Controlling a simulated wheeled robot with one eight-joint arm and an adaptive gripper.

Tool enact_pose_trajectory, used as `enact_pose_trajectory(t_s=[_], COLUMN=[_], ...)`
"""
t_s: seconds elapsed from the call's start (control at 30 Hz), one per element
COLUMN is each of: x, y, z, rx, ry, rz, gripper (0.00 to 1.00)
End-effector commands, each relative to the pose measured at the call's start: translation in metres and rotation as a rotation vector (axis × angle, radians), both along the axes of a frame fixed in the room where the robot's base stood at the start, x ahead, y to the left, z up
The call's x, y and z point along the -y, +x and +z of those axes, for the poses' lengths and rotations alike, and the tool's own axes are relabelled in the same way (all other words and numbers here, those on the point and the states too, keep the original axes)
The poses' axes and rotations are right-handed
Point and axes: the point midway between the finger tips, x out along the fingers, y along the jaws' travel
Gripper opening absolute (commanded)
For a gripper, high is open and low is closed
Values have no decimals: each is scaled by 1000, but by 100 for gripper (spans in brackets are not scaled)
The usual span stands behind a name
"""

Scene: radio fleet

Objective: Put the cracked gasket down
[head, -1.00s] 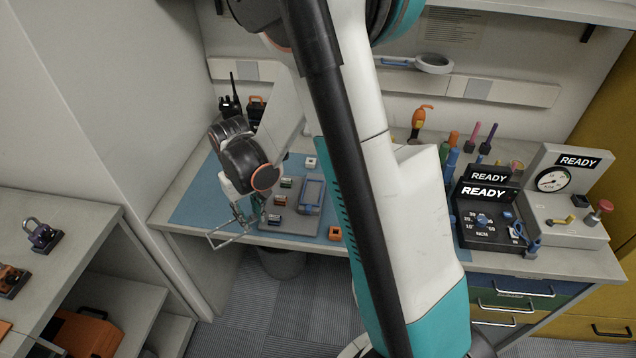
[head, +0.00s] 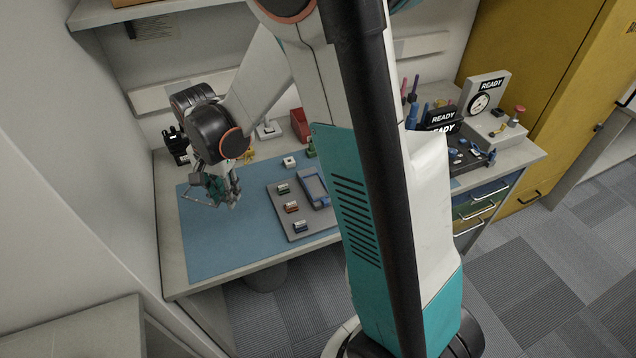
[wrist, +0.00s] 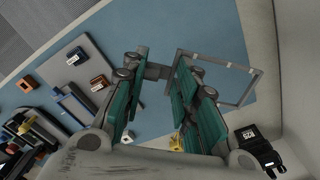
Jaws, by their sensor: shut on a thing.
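The gasket is a thin grey rectangular frame (wrist: 252,88), seen whole enough in the wrist view to show its open middle. My gripper (wrist: 158,72) is shut on a tab at one end of it, and the frame sticks out to the right of the fingers. In the head view my gripper (head: 222,190) is over the left part of the blue mat (head: 225,245). The frame shows small there, left of the fingers. I cannot see a crack or tell its exact height over the mat.
A grey tray (head: 280,218) with several small blocks and a blue-rimmed case lies right of my gripper. A black radio (head: 176,146) stands at the back left, a red bin (head: 300,124) at the back. The mat's front left is clear.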

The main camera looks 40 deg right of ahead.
Motion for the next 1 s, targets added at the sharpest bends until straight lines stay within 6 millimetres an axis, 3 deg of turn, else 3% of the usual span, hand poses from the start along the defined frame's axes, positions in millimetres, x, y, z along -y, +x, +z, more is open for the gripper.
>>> enact_pose_trajectory(t_s=[0.3,0.6,0.77,1.0], x=[-6,-8,-8,-8], y=[-1,-2,-2,-2], z=[49,65,59,8], rx=[-2,-3,-3,-3], ry=[-1,-3,-3,-3], rz=[-606,-844,-853,-851], gripper=[18,18,18,18])
